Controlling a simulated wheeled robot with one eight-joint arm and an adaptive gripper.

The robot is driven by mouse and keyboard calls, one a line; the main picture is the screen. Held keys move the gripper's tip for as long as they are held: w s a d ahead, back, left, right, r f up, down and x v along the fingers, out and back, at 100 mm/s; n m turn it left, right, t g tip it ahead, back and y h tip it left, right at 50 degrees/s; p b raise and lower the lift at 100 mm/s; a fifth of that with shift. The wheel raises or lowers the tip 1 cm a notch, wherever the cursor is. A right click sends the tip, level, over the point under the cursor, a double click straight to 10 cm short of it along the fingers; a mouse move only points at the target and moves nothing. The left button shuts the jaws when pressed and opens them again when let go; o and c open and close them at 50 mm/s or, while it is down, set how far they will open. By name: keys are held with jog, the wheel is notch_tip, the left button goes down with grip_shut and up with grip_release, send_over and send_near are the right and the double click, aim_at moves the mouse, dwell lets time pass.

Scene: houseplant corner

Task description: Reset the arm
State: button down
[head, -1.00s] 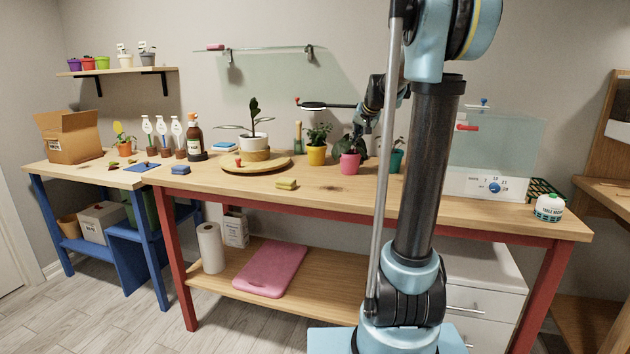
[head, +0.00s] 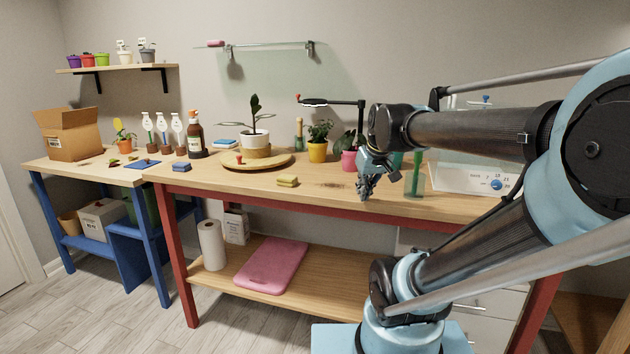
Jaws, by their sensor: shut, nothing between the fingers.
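My arm spreads across the right half of the head view, its upper links bent out to the right and its forearm reaching back left. My gripper (head: 366,187) hangs pointing down, just in front of the pink pot (head: 350,160) and near the front edge of the red-legged table (head: 230,187). Its fingers are small and dark in the picture; they are shut with nothing held. The arm hides part of the table's right side and the things on it.
A yellow pot (head: 317,152) and a white pot (head: 256,140) on a round wooden board (head: 228,168) stand farther back. A green cylinder (head: 414,175) stands right of the gripper. The front table strip left of the gripper is clear.

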jog(key=shift+n+g, duration=0.3)
jog(key=shift+n, duration=0.1)
jog(key=s+f, duration=0.1)
jog(key=s, duration=0.1)
jog(key=s+d+f, duration=0.1)
jog(key=s+f, duration=0.1)
jog(key=shift+s+f, duration=0.3)
jog(key=shift+s, duration=0.05)
jog(key=s+d+f+m+g+h, duration=0.1)
jog(key=s+d+f+m+g, duration=0.1)
jog(key=s+f, duration=0.7)
jog(key=shift+s+d+f+m, duration=0.2)
jog(key=shift+d+f+m, duration=0.45)
jog(key=shift+m, duration=0.25)
jog(key=shift+a, duration=0.15)
jog(key=shift+w+f, duration=0.25)
jog(key=shift+w, duration=0.25)
jog(key=c, duration=2.3)
grip_release()
